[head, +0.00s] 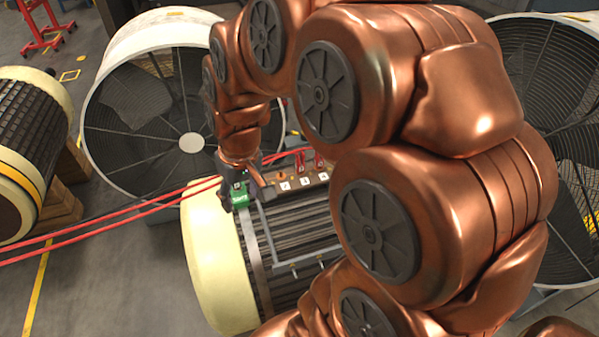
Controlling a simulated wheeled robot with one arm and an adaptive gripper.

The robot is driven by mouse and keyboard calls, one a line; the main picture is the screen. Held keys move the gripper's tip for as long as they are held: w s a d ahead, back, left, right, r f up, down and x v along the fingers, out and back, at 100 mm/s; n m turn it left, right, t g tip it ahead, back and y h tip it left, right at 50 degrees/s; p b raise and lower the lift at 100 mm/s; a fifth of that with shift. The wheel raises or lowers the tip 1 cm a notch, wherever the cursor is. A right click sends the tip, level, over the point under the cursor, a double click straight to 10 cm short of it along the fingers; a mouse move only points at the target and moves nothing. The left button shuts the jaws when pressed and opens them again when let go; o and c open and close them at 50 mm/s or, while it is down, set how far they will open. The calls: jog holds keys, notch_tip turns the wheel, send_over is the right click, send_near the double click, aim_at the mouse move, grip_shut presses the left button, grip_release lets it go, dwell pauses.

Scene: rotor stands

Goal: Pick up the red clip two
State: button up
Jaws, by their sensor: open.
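Two small red clips stand side by side on a brown block with white number labels, on top of the ribbed rotor in the head view: a left clip (301,164) and a right clip (320,161).
The cream-ended rotor (216,262) lies below, with a grey bar frame (292,264) on it. Red cables (130,212) run in from the left past my gripper. Large round fans (140,118) stand behind and at right. My arm hides much of the right side.

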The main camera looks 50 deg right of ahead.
jog(key=w+d+f+m+t+h+b, duration=0.1)
jog(key=w+d+f+b, duration=0.2)
jog(key=d, duration=0.4)
jog(key=w+d+f+m+t+b, duration=0.1)
jog(key=w+d+f, duration=0.25)
jog(key=d, duration=0.25)
jog(key=m+t+h+b, duration=0.2)
jog(key=b, duration=0.2)
send_near(300, 154)
jog(key=d+x, duration=0.1)
jog(key=x, duration=0.2)
jog(key=shift+a+x, duration=0.2)
jog(key=shift+x, duration=1.6)
jog(key=shift+a+x, duration=0.25)
jog(key=shift+x, duration=1.6)
grip_shut()
